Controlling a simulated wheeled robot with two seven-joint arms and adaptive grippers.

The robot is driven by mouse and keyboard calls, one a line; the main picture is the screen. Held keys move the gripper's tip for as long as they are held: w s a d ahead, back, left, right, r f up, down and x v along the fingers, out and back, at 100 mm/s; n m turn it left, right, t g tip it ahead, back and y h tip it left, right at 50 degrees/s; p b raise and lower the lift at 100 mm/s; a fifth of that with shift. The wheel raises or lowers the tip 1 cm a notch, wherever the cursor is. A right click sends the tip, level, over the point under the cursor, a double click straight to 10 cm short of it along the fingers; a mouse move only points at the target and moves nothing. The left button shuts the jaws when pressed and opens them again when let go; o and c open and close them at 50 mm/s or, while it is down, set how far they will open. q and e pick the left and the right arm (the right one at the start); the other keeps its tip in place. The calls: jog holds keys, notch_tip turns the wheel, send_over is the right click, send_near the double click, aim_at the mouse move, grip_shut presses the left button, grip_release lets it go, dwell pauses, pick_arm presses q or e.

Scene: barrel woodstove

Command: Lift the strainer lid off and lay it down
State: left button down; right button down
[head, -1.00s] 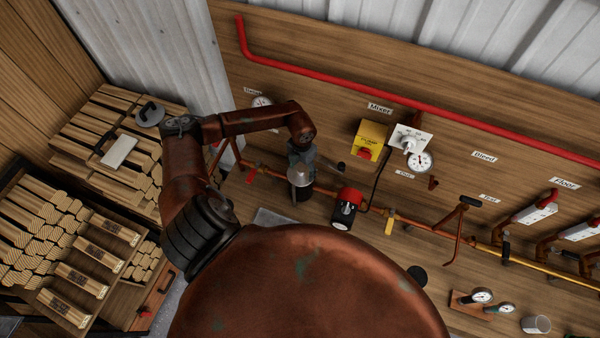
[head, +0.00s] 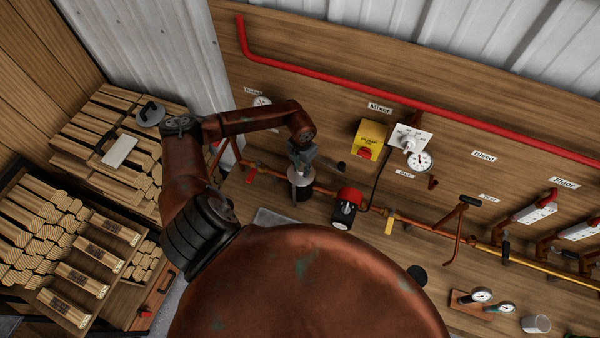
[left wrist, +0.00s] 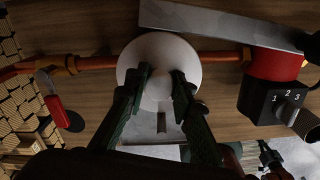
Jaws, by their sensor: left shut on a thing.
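The strainer lid (head: 296,178) is a pale round disc over the dark strainer body (head: 303,194) on the copper pipe line. In the left wrist view the lid (left wrist: 150,48) shows as a white disc with a round knob in the middle. My left gripper (head: 300,168) is right above it. Its two green fingers (left wrist: 159,90) are shut on the lid's knob, one on each side. I cannot tell whether the lid still touches the strainer body, as the lid hides its top. My right gripper is not in view.
A red and black pump (head: 346,206) sits just right of the strainer. A red-handled valve (head: 250,176) is to its left. A yellow box (head: 370,138) and a red pipe (head: 420,98) are on the board above. Firewood stacks (head: 60,235) fill the left.

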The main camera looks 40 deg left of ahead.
aim_at(301, 168)
pick_arm(q)
jog(key=shift+s+d+f, duration=0.1)
jog(key=shift+s+f, duration=0.05)
jog(key=shift+s, duration=0.15)
jog(key=shift+w+r+p, duration=0.25)
jog(key=shift+r+p, duration=0.55)
jog(key=shift+r, duration=0.35)
jog(key=shift+r+p, duration=1.2)
jog(key=shift+r, duration=1.1)
jog(key=shift+f, duration=0.1)
